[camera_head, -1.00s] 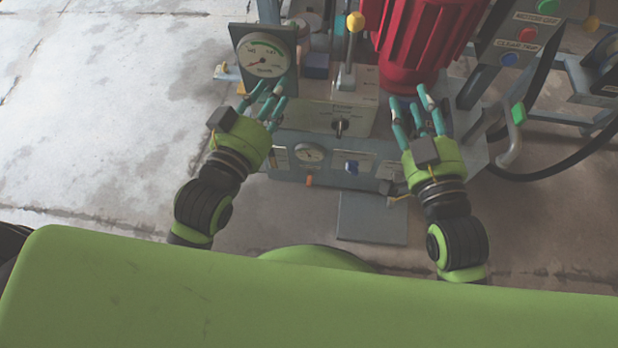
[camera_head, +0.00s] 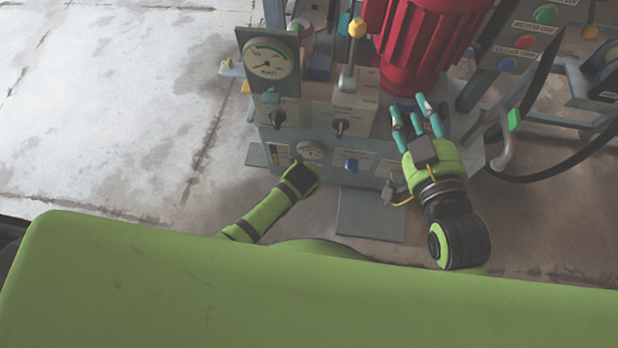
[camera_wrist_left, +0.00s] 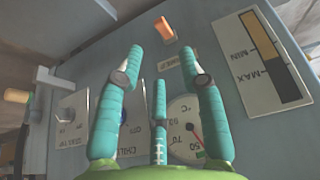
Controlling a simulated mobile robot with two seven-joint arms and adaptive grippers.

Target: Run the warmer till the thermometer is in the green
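The thermometer, a small white dial marked °C, shows in the left wrist view (camera_wrist_left: 183,143) and low on the machine's front panel in the head view (camera_head: 311,150). My right gripper (camera_head: 410,108) is open and empty before the red motor.
A large gauge (camera_head: 268,59) with a green arc stands upper left. A blue knob (camera_head: 351,164) is on the front panel. A MIN/MAX level strip (camera_wrist_left: 263,65) lies beside the switch.

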